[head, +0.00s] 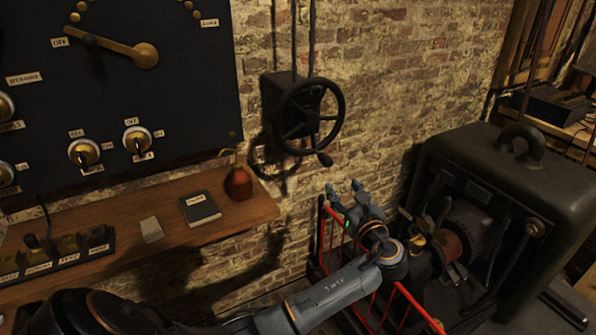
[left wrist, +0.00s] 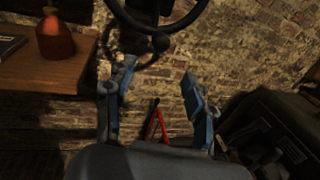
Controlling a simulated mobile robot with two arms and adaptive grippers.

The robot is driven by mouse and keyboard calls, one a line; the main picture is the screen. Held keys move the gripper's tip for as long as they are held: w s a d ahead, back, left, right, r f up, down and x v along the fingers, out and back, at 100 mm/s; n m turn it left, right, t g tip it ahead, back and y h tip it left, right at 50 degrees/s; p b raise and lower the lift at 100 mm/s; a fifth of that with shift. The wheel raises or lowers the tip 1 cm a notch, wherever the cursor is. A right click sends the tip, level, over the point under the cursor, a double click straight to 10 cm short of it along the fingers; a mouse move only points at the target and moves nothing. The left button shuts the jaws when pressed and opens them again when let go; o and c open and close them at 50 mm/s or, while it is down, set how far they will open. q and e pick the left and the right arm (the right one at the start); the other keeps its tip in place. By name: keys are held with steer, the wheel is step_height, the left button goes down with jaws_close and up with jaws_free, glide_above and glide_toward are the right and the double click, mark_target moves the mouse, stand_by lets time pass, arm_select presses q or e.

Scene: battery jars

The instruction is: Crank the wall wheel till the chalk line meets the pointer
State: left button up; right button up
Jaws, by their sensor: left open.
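I cannot make out a chalk line or pointer. My right gripper is not in view.
A wooden shelf (head: 258,209) holds a red-brown bottle (head: 238,183) and a dark book (head: 199,208) left of the wheel. A black switch panel (head: 180,100) hangs above it. Red railing (head: 404,300) and a dark machine (head: 550,185) stand at the right.

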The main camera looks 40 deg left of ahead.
mark_target(329, 165)
arm_select(q)
steer(key=x, duration=1.3)
steer(key=shift+w+a+p, duration=0.2)
steer(key=shift+a+p, duration=0.05)
steer(key=shift+p, duration=0.15)
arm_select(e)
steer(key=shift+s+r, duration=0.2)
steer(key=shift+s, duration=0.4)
arm_select(q)
steer(key=shift+c, duration=0.2)
jaws_close()
steer(key=shift+r, duration=0.1)
